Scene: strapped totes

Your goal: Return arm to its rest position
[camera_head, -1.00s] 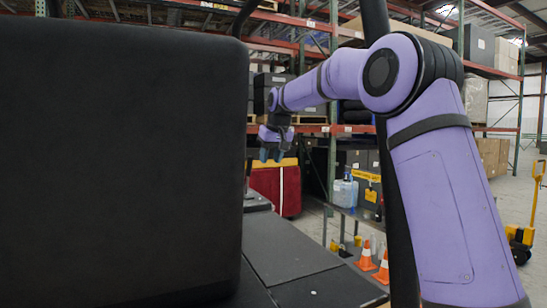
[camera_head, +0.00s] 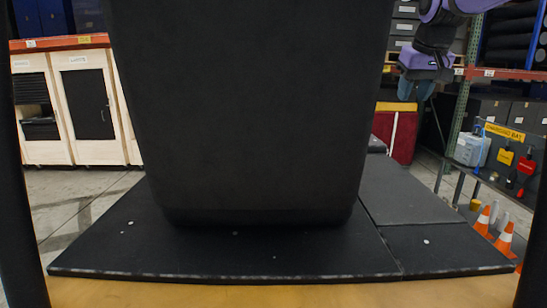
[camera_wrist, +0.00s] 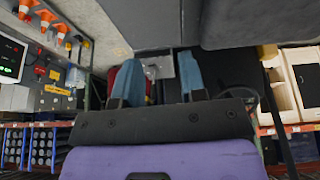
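My gripper (camera_head: 415,90) hangs at the upper right of the head view, at the end of my purple arm, its blue fingers pointing down. In the wrist view my gripper (camera_wrist: 160,72) shows its two blue fingers spread well apart, with nothing between them. It is open and holds nothing. Most of my arm is cut off by the top edge of the head view.
A red container (camera_head: 403,135) stands on the floor beyond the gripper. Orange cones (camera_head: 504,240) and a charging bay sign (camera_head: 505,131) are at the right. Light wooden cabinets (camera_head: 88,105) stand at the left. Racking (camera_head: 470,75) is behind.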

